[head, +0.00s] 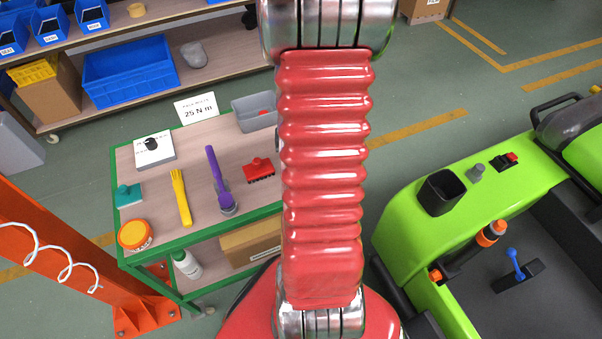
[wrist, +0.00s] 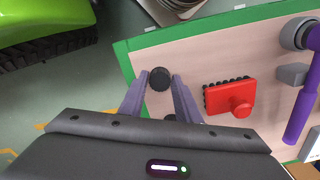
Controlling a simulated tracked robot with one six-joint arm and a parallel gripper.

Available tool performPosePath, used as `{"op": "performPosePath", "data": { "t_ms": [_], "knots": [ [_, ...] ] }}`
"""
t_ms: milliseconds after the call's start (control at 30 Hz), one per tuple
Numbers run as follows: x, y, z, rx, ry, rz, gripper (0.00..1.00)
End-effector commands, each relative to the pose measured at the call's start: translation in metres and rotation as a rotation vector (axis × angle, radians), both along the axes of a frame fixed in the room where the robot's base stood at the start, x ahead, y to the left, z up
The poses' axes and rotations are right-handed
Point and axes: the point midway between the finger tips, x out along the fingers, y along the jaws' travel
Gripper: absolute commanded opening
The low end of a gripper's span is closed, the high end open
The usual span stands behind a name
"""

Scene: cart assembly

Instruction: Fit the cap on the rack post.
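A small round black piece (wrist: 160,78), which looks like the cap, shows in the wrist view on the wooden top of the green-edged bench. My gripper (wrist: 160,76) has its two purple fingers apart, with their tips on either side of the black piece. Slim gaps show between it and the tips; I cannot tell if the tips are level with it or above it. A second dark piece (wrist: 169,118) shows partly between the fingers, nearer the palm. In the head view my red arm hides the gripper and the black piece. I cannot identify the rack post for sure.
A red brush (wrist: 230,97) lies close beside the right finger in the wrist view, with a purple wrench (wrist: 301,115) beyond. The bench (head: 205,137) also holds a yellow fork-like tool (head: 181,197) and a white box (head: 154,151). A green vehicle (head: 402,209) stands at right.

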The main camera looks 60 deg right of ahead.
Motion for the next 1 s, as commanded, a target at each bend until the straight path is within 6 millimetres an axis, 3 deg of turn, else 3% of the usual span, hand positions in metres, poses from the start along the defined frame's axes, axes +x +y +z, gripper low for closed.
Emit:
{"op": "performPosePath", "data": {
  "t_ms": [167, 367, 800, 1000],
  "knots": [
    [0.000, 0.000, 0.000, 0.000, 0.000, 0.000, 0.07],
    [0.000, 0.000, 0.006, -0.001, -0.001, -0.001, 0.07],
    [0.000, -0.001, 0.041, -0.002, -0.001, -0.001, 0.07],
    [0.000, 0.000, 0.042, 0.000, 0.000, -0.001, 0.07]
  ]
}}
